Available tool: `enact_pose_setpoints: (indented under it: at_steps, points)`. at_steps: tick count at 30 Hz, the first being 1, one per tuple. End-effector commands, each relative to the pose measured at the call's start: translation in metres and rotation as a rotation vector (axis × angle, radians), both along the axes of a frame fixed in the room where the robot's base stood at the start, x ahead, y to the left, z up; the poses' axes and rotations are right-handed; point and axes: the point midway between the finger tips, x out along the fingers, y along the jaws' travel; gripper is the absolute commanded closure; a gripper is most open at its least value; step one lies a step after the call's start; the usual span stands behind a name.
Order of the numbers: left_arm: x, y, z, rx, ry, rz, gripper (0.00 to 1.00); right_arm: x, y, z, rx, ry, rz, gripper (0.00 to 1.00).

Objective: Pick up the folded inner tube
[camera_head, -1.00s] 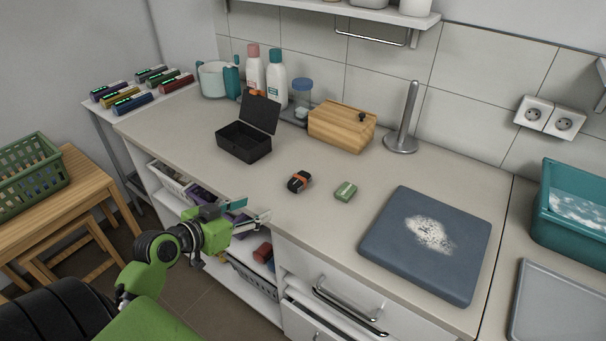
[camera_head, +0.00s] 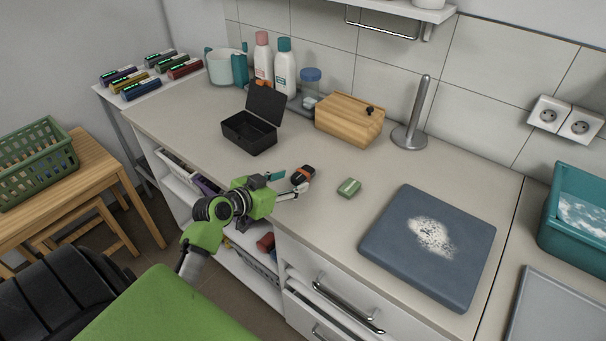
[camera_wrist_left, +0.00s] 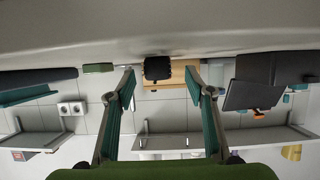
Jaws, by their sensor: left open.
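The folded inner tube (camera_head: 303,174) is a small black bundle with an orange band, lying on the countertop near its front edge. My left gripper (camera_head: 289,183) is open at the front edge of the counter, its fingertips pointing at the tube and close to it. In the left wrist view, which appears upside down, the dark tube (camera_wrist_left: 157,68) shows in the gap between the spread fingertips (camera_wrist_left: 159,84). I cannot tell whether the fingers touch it. My right gripper is not in view.
A green block (camera_head: 349,187) lies just right of the tube. An open black box (camera_head: 249,134), a wooden box (camera_head: 349,121) and a metal holder (camera_head: 411,133) stand behind. A blue-grey slab (camera_head: 392,243) lies right. Drawer handles (camera_head: 347,307) stick out below the counter.

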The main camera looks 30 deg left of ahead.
Motion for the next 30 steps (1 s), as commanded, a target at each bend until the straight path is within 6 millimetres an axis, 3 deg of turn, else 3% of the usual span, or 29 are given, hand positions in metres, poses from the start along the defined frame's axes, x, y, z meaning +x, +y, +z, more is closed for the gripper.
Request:
enact_pose_setpoints:
  at_steps: [3, 7, 17, 22, 23, 30]
  points:
    - [0.020, -0.005, 0.005, -0.005, -0.003, 0.001, 0.51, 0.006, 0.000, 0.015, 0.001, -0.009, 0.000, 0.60]
    - [0.035, -0.007, -0.005, -0.004, -0.002, 0.002, 0.51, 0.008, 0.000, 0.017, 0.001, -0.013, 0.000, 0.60]
    - [0.041, -0.007, -0.010, 0.000, 0.000, 0.000, 0.51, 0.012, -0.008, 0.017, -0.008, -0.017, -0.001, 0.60]
    - [0.041, -0.007, -0.010, 0.000, 0.000, 0.000, 0.90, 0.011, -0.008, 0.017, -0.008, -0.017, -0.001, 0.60]
    - [0.041, -0.007, -0.010, 0.000, 0.000, 0.000, 0.94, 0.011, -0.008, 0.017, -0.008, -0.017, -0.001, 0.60]
    - [0.041, -0.007, -0.009, 0.000, -0.001, 0.000, 0.95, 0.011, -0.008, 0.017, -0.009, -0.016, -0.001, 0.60]
